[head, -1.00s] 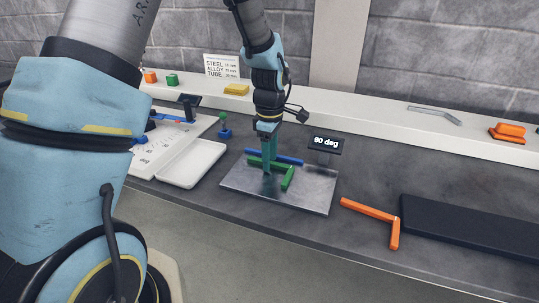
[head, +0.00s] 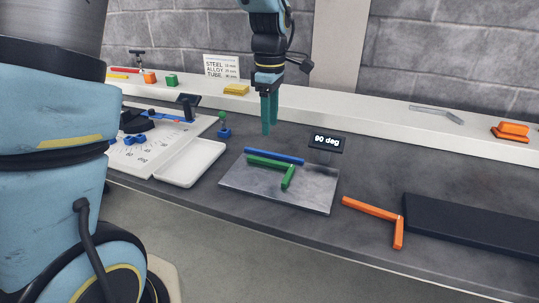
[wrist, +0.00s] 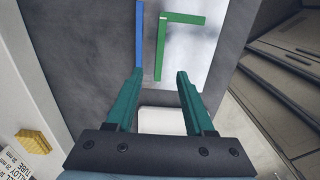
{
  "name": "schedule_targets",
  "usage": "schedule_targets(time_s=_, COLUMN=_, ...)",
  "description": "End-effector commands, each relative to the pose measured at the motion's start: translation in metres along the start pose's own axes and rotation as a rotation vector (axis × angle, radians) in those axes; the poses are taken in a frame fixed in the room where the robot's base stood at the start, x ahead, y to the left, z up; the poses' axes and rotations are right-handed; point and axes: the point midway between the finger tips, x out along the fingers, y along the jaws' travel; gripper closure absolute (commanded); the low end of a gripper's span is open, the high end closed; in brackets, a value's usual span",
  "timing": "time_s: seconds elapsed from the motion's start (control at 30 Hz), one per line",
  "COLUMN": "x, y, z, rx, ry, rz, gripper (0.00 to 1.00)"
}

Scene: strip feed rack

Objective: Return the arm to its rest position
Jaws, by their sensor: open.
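My gripper (head: 269,113) hangs from my arm above the far edge of the metal plate (head: 310,197), clear of everything below it. In the wrist view its two teal fingers (wrist: 159,85) stand apart with nothing between them. A green L-shaped strip (head: 270,165) lies on the plate, next to a straight blue bar (head: 274,156) along the plate's far side. Both also show in the wrist view, the green strip (wrist: 160,47) and the blue bar (wrist: 139,35), ahead of the fingertips.
A display reading "90 deg" (head: 326,143) stands behind the plate. A white tray (head: 190,163) and a marked white board (head: 140,154) are at left. An orange bent strip (head: 373,209) and a black slab (head: 470,226) lie at right. A shelf with a sign (head: 221,66) runs behind.

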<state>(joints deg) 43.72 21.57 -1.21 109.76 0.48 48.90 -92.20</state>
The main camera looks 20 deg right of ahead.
Motion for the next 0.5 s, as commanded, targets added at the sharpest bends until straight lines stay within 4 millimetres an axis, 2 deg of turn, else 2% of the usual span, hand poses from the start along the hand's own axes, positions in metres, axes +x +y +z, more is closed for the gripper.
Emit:
schedule_targets(time_s=0.37, x=0.0, y=-0.001, z=-0.002, rx=0.002, ry=0.0, rz=0.001, gripper=0.47)
schedule_targets(time_s=0.43, x=0.0, y=-0.004, z=-0.009, rx=0.018, ry=0.0, rz=0.004, gripper=0.47)
schedule_targets(time_s=0.5, x=0.0, y=-0.013, z=-0.026, rx=0.057, ry=0.001, rz=0.01, gripper=0.47)
